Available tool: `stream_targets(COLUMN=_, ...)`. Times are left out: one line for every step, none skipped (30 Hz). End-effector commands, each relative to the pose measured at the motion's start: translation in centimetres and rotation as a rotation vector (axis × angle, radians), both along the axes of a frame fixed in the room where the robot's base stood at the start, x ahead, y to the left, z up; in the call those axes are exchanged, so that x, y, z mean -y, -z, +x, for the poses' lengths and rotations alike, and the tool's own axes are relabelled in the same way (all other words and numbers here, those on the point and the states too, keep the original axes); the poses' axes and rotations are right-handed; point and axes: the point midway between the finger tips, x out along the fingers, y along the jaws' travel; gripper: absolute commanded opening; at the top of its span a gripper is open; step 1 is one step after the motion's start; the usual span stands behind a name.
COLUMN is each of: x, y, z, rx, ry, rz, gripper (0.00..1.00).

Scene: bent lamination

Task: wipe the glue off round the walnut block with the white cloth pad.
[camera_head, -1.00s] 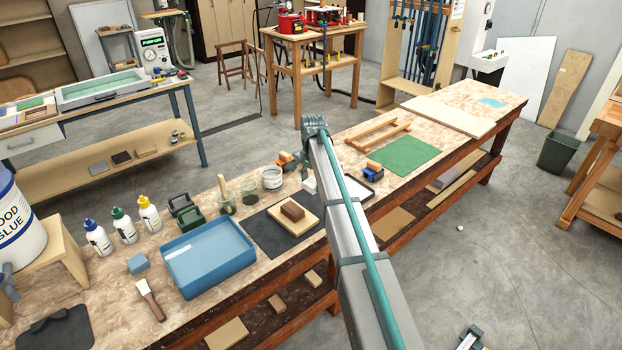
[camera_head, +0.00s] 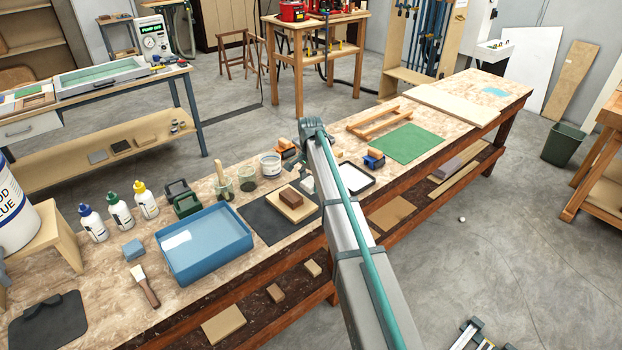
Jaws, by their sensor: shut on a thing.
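The walnut block (camera_head: 291,196) is a small dark brown block lying on a larger pale wooden board (camera_head: 305,212), on a dark mat (camera_head: 262,217) at the middle of the long bench. Glue around the block is too small to make out. My grey arm with a teal tube crosses the view just right of the block.
A black-rimmed white tray (camera_head: 355,178) and a green mat (camera_head: 407,144) lie right of my arm.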

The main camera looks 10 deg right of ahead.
Motion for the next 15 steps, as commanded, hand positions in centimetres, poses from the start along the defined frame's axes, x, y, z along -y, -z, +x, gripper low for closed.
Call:
stream_targets(x=-0.1, y=0.9, z=-0.1, rx=0.0, ry=0.0, rz=0.0, gripper=0.36)
stream_targets(x=-0.1, y=1.2, z=-0.1, rx=0.0, ry=0.0, rz=0.0, gripper=0.36)
stream_targets(x=-0.3, y=1.6, z=-0.2, rx=0.0, ry=-0.001, rz=0.0, gripper=0.36)
stream_targets(x=-0.4, y=1.9, z=-0.3, rx=0.0, ry=-0.001, rz=0.0, gripper=0.36)
stream_targets(x=-0.5, y=2.2, z=-0.4, rx=0.0, ry=-0.001, rz=0.0, gripper=0.36)
stream_targets(x=-0.6, y=2.6, z=-0.4, rx=0.0, ry=-0.001, rz=0.0, gripper=0.36)
stream_targets(x=-0.8, y=2.9, z=-0.5, rx=0.0, ry=-0.001, rz=0.0, gripper=0.36)
stream_targets(x=-0.9, y=3.2, z=-0.6, rx=0.0, ry=-0.001, rz=0.0, gripper=0.36)
stream_targets(x=-1.0, y=3.6, z=-0.7, rx=0.0, ry=-0.002, rz=0.0, gripper=0.36)
stream_targets(x=-1.2, y=3.5, z=-0.4, rx=0.001, ry=-0.002, rz=0.001, gripper=0.36)
stream_targets(x=-1.4, y=3.3, z=0.2, rx=0.001, ry=-0.002, rz=0.0, gripper=0.36)
stream_targets(x=-1.6, y=3.2, z=0.6, rx=0.001, ry=-0.002, rz=0.0, gripper=0.36)
stream_targets(x=-1.8, y=3.2, z=0.9, rx=0.001, ry=-0.002, rz=0.001, gripper=0.36)
stream_targets(x=-2.0, y=3.2, z=1.2, rx=0.001, ry=-0.001, rz=0.001, gripper=0.36)
stream_targets(x=-2.2, y=3.2, z=1.5, rx=0.001, ry=-0.001, rz=0.001, gripper=0.36)
